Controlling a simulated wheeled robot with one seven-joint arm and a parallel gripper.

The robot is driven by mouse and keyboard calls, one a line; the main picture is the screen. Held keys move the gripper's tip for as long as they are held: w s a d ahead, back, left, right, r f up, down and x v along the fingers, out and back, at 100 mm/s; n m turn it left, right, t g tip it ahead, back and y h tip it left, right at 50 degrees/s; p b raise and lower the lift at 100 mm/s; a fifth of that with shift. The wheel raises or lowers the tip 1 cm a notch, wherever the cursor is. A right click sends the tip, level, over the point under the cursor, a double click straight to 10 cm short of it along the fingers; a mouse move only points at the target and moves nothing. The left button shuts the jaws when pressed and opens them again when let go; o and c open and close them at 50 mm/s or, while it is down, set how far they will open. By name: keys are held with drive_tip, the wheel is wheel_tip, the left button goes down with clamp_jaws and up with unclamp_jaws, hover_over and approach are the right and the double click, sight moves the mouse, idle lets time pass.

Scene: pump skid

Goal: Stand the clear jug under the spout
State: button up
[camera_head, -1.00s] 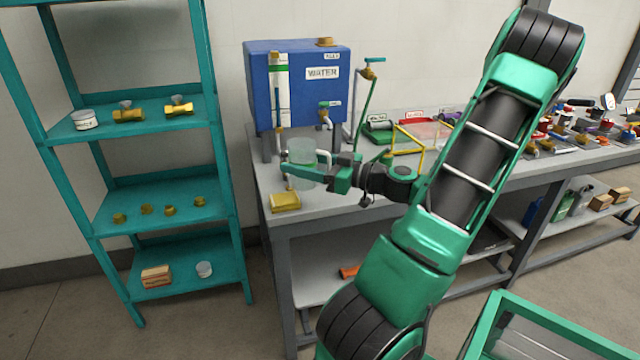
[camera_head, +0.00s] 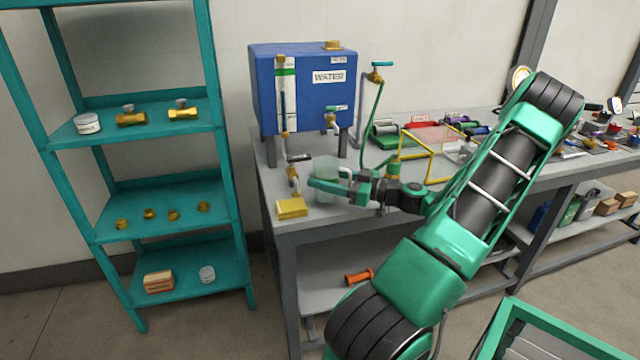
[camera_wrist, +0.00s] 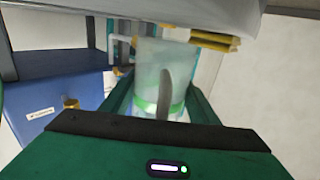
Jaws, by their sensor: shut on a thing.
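The clear jug (camera_head: 325,166) is a pale see-through cylinder, held above the bench in front of the blue water tank. My gripper (camera_head: 328,187) is shut on it, with a green finger across its lower part. In the wrist view the jug (camera_wrist: 150,65) sits between my fingers, and a grey curved piece shows in front of it. The spout (camera_head: 330,120) is a tap with a green handle on the tank's front. In the head view the jug is below the spout and slightly left. I cannot tell whether its base touches the bench.
The blue tank (camera_head: 280,75) stands on legs on the grey bench (camera_head: 300,225). A brass valve (camera_head: 293,172) is just left of the jug, and a yellow block (camera_head: 291,208) lies at the front corner. A yellow frame (camera_head: 418,150) and green hose (camera_head: 372,115) are to the right.

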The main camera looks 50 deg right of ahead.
drive_tip(key=shift+w+a+f, duration=0.1)
drive_tip(key=shift+a+f, duration=0.1)
drive_tip(key=shift+f, duration=0.55)
drive_tip(key=shift+f, duration=0.15)
drive_tip(key=o, duration=1.1)
drive_tip(key=shift+o, duration=0.2)
